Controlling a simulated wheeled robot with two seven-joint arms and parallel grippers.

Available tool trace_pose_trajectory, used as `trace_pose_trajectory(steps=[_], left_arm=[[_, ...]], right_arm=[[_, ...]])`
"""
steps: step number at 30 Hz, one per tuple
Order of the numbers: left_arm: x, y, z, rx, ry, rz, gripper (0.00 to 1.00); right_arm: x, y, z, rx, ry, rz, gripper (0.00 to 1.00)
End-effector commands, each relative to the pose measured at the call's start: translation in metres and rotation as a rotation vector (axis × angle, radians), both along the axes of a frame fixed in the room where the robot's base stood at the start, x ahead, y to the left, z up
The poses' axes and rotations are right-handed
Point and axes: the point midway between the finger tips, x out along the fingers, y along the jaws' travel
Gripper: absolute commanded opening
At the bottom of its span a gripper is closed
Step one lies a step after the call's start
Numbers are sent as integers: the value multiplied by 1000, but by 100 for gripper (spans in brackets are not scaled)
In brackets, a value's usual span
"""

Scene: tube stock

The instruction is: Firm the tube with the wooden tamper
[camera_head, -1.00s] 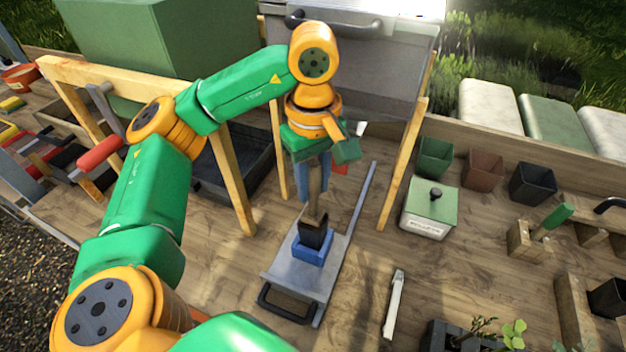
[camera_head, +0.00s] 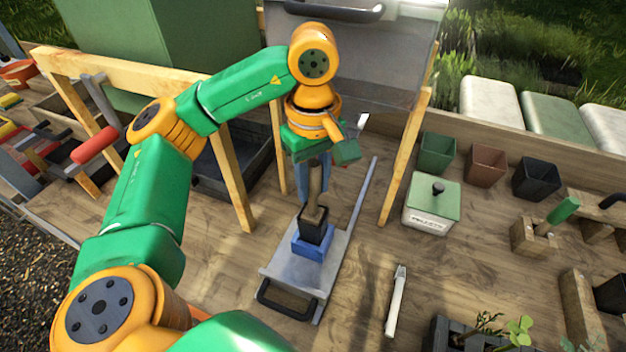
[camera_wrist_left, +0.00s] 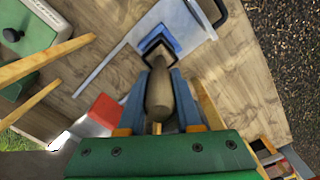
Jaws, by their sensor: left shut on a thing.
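My left gripper (camera_head: 313,182) is shut on the wooden tamper (camera_head: 315,200), which it holds upright with the head pointing down. The tamper's rounded handle (camera_wrist_left: 159,95) sits between the blue fingers in the left wrist view. Its lower end is at the mouth of the square black tube (camera_head: 318,226); how deep it reaches is hidden. The tube stands in a blue holder (camera_head: 312,246) on a grey metal plate (camera_head: 290,268). The wrist view also shows the tube's rim (camera_wrist_left: 158,47) around the tamper's lower end. My right gripper is not in view.
A wooden frame (camera_head: 236,185) stands left of the gripper, with a grey hopper (camera_head: 375,75) behind. A lidded pellet box (camera_head: 431,205), small pots (camera_head: 485,166) and a white-handled tool (camera_head: 396,305) lie to the right. Bench between plate and box is clear.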

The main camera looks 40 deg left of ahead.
Motion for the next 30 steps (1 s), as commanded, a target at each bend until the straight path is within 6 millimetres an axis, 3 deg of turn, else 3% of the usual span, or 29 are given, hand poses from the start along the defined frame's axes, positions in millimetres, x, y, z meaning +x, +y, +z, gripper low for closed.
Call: trace_pose_trajectory(steps=[30], left_arm=[[0,0,-6,0,0,0,0]], right_arm=[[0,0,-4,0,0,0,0]])
